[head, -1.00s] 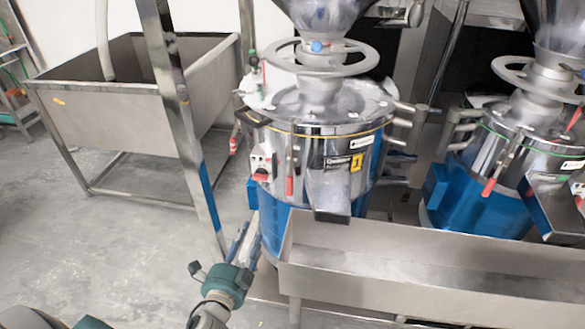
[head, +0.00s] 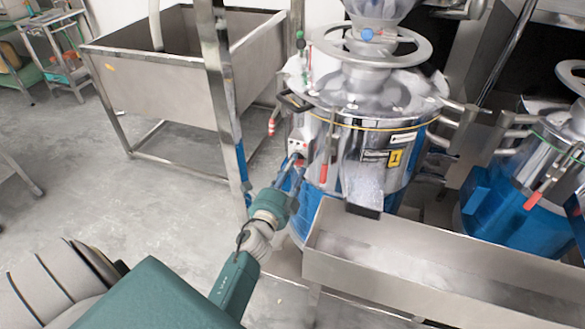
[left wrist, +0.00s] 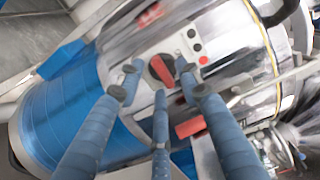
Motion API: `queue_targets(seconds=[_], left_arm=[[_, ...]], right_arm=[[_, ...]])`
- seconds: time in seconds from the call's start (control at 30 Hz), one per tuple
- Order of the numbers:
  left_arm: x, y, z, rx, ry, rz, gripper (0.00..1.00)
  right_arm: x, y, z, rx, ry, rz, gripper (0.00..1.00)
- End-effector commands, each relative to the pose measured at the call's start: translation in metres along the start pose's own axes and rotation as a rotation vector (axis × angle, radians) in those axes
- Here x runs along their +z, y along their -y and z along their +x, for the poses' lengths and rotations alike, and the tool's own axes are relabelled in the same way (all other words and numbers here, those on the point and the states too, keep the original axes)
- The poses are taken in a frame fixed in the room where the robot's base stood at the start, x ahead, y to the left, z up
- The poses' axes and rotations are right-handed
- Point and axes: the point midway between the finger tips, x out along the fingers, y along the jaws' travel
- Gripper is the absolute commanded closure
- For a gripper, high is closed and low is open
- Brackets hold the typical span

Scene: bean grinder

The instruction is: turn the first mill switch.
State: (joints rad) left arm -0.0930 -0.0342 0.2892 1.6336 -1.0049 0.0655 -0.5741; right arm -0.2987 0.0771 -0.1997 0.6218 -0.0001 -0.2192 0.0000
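The first mill (head: 375,140) is a steel drum with a blue lower body and a yellow "1" label. Its switch, a red knob on a dark round base, sits on a small panel at the drum's left side; the switch shows clearly in the left wrist view (left wrist: 162,70). My left gripper (head: 292,172) is at this panel. In the left wrist view its blue fingers (left wrist: 158,78) are spread, with tips on both sides of the switch and one below. Whether they touch it I cannot tell. My right gripper is not in view.
A red-handled lever (left wrist: 190,127) is close beside the fingers. A steel trough (head: 430,265) stands in front of the mill, and a second mill (head: 520,190) is at the right. A steel sink (head: 185,75) and its leg are at the left.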

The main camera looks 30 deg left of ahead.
Motion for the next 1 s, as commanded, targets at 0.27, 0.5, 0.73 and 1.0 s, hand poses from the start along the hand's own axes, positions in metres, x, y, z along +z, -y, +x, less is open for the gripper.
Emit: queue_targets(seconds=[0.27,0.5,0.73,1.0], left_arm=[[0.0001,0.0003,0.0019,-0.001,0.0,-0.001,0.65],[0.0,0.0002,0.0016,0.0,0.0,-0.001,1.0],[-0.0001,0.0002,0.0015,0.0,0.0,-0.011,1.0],[-0.0007,0.0005,0.0015,0.0,0.0,-0.114,1.0]], right_arm=[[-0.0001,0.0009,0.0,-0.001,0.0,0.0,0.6],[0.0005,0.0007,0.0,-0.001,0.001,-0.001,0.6],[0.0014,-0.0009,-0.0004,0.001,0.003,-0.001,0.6],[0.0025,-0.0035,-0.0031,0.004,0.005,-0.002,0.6]])
